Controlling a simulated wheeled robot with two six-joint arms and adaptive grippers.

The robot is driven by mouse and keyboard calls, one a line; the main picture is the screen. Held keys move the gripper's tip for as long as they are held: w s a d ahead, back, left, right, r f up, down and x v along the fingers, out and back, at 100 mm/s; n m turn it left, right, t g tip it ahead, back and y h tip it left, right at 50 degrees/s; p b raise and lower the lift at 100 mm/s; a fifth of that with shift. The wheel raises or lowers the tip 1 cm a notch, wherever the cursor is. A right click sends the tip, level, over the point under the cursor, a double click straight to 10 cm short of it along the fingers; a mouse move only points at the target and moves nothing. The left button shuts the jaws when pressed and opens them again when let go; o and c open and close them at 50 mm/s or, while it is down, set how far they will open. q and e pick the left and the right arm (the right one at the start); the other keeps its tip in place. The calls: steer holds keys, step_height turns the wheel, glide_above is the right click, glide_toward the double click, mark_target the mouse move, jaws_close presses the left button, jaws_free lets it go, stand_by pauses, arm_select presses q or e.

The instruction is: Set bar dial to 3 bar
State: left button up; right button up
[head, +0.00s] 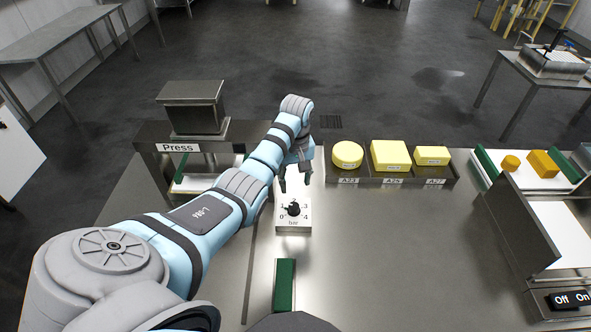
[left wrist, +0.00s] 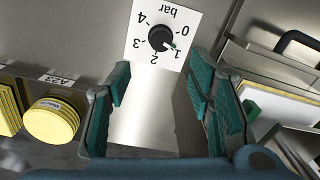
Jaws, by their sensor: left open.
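The bar dial is a white plate (head: 292,222) with a black knob (head: 294,208) and the numbers 0 to 4, on the metal table. In the left wrist view the dial plate (left wrist: 138,52) is upside down near the top. The knob (left wrist: 158,37) has a small greenish pointer mark directed at 1. My left gripper (head: 294,183) is just beyond the dial in the head view. My right gripper is not in view.
The press (head: 192,105) stands left of my left arm. A tray (head: 376,182) with yellow cheeses (head: 391,156) lies to the right. An Off/On switch (head: 570,299) is at the lower right. A green strip (head: 285,285) lies in front of the dial. Table right of the dial is clear.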

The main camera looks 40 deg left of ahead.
arm_select(q)
glide_above(294, 205)
step_height(294, 205, down, 5)
steer(key=shift+w+d+r+b, duration=0.1)
steer(key=shift+r+b, duration=0.1)
steer(key=shift+b, duration=0.25)
steer(key=f, duration=0.1)
steer(key=f+b, duration=0.1)
steer(key=f, duration=0.1)
steer(key=f+b, duration=0.1)
steer(key=f, duration=0.1)
steer(key=shift+s+f, duration=0.25)
steer(key=shift+w+f, duration=0.1)
steer(key=shift+f, duration=0.15)
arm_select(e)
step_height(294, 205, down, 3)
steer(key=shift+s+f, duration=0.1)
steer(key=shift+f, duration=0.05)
arm_select(q)
steer(key=shift+r, duration=0.1)
jaws_close()
